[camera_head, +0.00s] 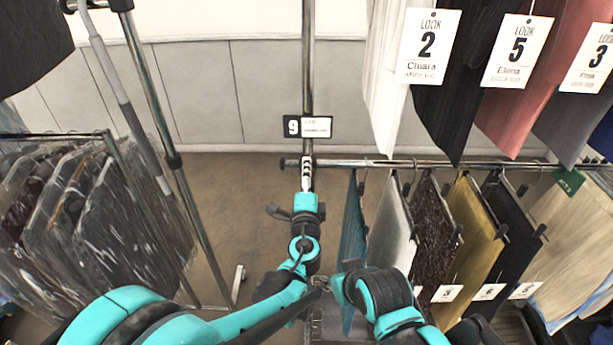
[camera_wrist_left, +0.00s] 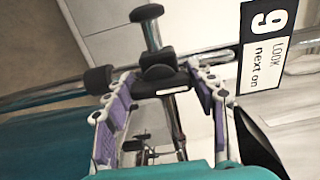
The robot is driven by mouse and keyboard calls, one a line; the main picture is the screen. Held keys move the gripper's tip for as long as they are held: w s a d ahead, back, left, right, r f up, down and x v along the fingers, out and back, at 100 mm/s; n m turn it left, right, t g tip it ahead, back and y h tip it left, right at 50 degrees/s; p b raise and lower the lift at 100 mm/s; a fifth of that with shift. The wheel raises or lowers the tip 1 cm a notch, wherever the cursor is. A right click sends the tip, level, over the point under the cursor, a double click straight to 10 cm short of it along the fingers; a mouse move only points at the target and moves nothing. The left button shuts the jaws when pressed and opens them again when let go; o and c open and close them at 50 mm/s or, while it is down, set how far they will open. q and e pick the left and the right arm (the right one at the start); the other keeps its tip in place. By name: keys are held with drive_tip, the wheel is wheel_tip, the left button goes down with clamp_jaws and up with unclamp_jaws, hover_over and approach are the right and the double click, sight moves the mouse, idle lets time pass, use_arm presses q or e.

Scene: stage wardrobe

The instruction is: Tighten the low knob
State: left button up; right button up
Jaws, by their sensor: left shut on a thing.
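The low knob (camera_wrist_left: 157,72) is black and sits at the joint of the chrome upright post and the low rail. In the left wrist view it lies between the two finger pads of my left gripper (camera_wrist_left: 155,90), which is shut on it. In the head view my left gripper (camera_head: 307,178) reaches the joint just below the number 9 sign, and it hides the knob. My right gripper (camera_head: 330,285) is low in the middle, apart from the joint, and its fingers are too unclear to read.
The low rail (camera_head: 400,163) carries several hanging garments right of the post (camera_head: 308,70). The number 9 sign (camera_head: 307,127) is just above the joint. Tagged garments hang higher at right. A rack of plastic-covered clothes (camera_head: 80,210) stands at left. Bare floor shows between.

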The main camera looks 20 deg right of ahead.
use_arm(q)
drive_tip(key=o, duration=1.2)
drive_tip(key=v, duration=1.2)
